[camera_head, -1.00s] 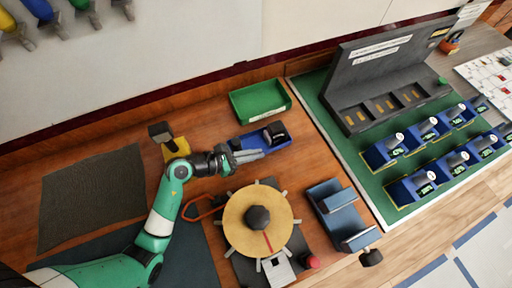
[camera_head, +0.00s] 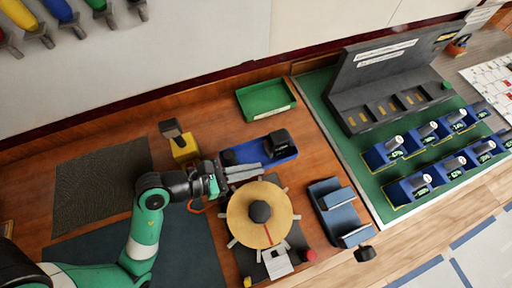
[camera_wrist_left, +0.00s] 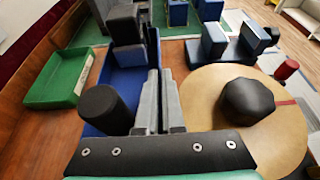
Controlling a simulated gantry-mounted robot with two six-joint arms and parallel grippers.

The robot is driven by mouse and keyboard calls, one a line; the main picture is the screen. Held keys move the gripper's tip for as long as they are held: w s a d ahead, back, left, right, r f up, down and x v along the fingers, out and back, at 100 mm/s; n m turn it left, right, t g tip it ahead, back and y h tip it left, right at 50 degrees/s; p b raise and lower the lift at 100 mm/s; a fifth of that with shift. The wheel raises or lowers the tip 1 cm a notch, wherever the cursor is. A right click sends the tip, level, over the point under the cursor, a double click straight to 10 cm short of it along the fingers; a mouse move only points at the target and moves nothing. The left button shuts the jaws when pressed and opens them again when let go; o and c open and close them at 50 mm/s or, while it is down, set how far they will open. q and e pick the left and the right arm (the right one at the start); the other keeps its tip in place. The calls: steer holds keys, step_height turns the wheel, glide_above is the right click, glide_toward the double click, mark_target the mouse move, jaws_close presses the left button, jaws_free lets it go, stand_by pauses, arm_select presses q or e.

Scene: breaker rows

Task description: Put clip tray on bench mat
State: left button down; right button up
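The blue tray (camera_head: 287,152), which I take as the clip tray, carries a black block (camera_head: 279,142) and a dark round piece. My left gripper (camera_head: 243,172) lies along its near long side. In the left wrist view the fingers (camera_wrist_left: 158,100) are close together at the wall of the blue tray (camera_wrist_left: 119,82) and appear shut on it. Whether the tray is clear of the bench is hard to tell. A dark grey textured mat (camera_head: 100,185) lies at the left, and a blue-grey mat (camera_head: 185,250) lies nearer the front; which is the bench mat is unclear. My right gripper is out of view.
A green tray (camera_head: 240,101) stands behind the blue one. A yellow and black device (camera_head: 184,148) stands left of the gripper. A round tan disc (camera_head: 240,218) with a black knob is just in front. A blue stand (camera_head: 335,197) and the breaker board (camera_head: 345,155) lie right.

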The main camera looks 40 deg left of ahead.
arm_select(q)
steer(key=shift+s+d+r+p, duration=0.8)
steer(key=shift+s+r, duration=0.2)
steer(key=shift+s, duration=0.15)
steer(key=shift+s+d+p, duration=0.25)
steer(key=shift+s+p, duration=0.15)
steer(key=shift+s, duration=0.1)
